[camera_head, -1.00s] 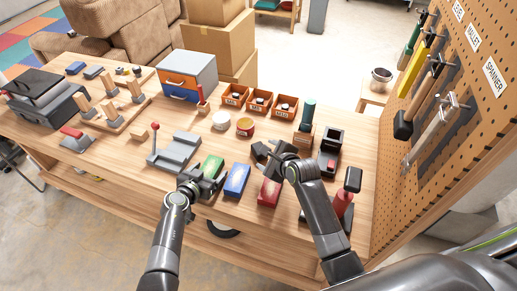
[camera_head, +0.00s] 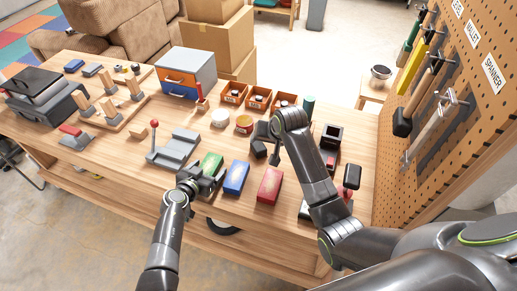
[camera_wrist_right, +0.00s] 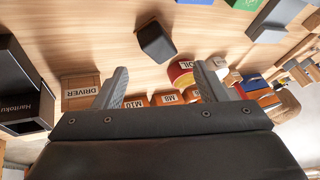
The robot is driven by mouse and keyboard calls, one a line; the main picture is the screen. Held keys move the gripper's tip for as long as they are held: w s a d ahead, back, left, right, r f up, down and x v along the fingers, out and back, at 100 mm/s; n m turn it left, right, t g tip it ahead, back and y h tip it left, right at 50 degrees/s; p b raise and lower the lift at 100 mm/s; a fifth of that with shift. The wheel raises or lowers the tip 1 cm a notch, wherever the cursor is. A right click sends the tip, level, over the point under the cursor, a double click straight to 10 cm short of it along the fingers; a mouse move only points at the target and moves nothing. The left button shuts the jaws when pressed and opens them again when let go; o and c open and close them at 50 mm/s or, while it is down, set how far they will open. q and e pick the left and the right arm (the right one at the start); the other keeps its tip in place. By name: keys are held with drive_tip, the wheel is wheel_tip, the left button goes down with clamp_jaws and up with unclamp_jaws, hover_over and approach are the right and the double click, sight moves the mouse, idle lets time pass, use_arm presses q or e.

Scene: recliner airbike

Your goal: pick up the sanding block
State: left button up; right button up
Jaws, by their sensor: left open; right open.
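A small dark grey block (camera_head: 259,149), which looks like the sanding block, lies on the workbench (camera_head: 226,141) in front of the round tins. In the right wrist view the dark block (camera_wrist_right: 155,42) shows just beyond my fingertips, between their lines and apart from them. My right gripper (camera_head: 264,131) is open and empty above the bench, partly hidden by its own arm in the head view; its two fingers (camera_wrist_right: 162,78) stand apart in the wrist view. My left gripper (camera_head: 207,181) is open at the front edge, close beside a green box (camera_head: 212,163).
A blue box (camera_head: 236,177) and a red box (camera_head: 270,185) lie near the front edge. Orange bins (camera_head: 259,98) and a red-yellow tin (camera_head: 244,124) stand behind the block. A driver holder (camera_wrist_right: 80,92) is at left in the wrist view. A tool pegboard (camera_head: 450,130) bounds the right.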

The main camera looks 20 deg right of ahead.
sight(260, 147)
drive_tip(key=f+n, duration=0.1)
drive_tip(key=n, duration=0.1)
drive_tip(key=w+f+n+g, duration=0.1)
drive_tip(key=n, duration=0.1)
drive_tip(key=w+f+n, duration=0.1)
drive_tip(key=f, duration=0.1)
drive_tip(key=shift+w+d+f+n+h, duration=0.1)
drive_tip(key=shift+w+n+h, duration=0.15)
drive_tip(key=shift+n+h, duration=0.15)
drive_tip(key=shift+a+x, duration=0.2)
drive_tip(key=shift+x, duration=0.75)
drive_tip(key=shift+a+x, duration=0.15)
drive_tip(key=shift+x, duration=0.75)
drive_tip(key=shift+w+f, duration=0.45)
drive_tip(key=shift+f, duration=0.15)
drive_tip(key=shift+c, duration=0.2)
drive_tip(key=c, duration=1.2)
drive_tip(key=shift+o, duration=0.2)
wheel_tip(260, 147, up, 10)
drive_tip(key=shift+r, duration=0.1)
